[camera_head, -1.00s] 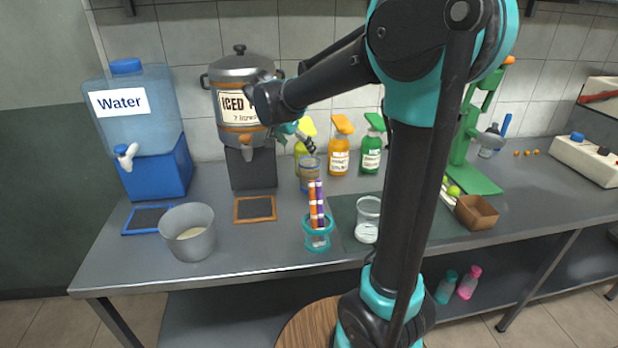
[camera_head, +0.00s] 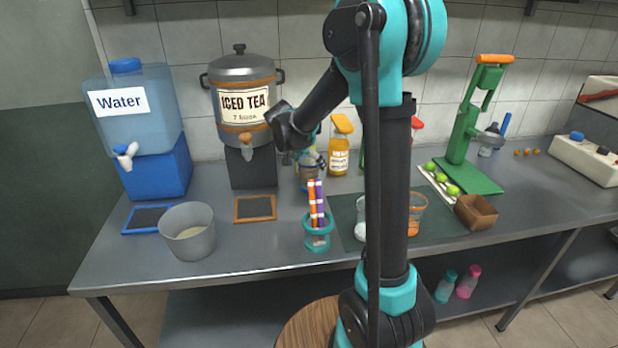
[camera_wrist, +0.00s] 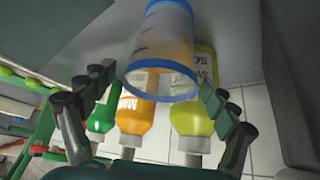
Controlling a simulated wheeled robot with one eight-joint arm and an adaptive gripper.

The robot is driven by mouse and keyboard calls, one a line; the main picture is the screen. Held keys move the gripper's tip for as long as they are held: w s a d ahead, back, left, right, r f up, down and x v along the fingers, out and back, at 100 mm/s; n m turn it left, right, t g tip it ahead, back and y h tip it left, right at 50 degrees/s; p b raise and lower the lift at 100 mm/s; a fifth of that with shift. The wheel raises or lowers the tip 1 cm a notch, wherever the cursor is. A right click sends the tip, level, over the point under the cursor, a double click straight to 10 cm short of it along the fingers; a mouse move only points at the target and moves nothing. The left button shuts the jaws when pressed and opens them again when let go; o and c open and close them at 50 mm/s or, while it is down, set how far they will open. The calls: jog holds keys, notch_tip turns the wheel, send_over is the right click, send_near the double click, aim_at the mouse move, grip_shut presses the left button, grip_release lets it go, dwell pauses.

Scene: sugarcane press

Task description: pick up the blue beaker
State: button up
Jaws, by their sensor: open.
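The blue beaker (camera_wrist: 163,48), clear with blue rims, fills the upper middle of the wrist view. It stands on the counter in front of the syrup bottles in the head view (camera_head: 306,184), partly hidden by my gripper. My gripper (camera_head: 312,160) is at the beaker's upper part. In the wrist view my gripper (camera_wrist: 157,78) is open, with one finger on each side of the beaker. A gap shows at the left finger; the right finger is close to the beaker's rim, and I cannot tell if it touches.
A teal-rimmed holder (camera_head: 317,236) with orange and purple sticks stands just in front. The iced tea dispenser (camera_head: 243,100) is to the left, the orange bottle (camera_head: 339,152) behind right. A grey pot (camera_head: 187,238) stands front left.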

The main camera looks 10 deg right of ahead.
jog(key=c, duration=2)
jog(key=shift+r, duration=0.25)
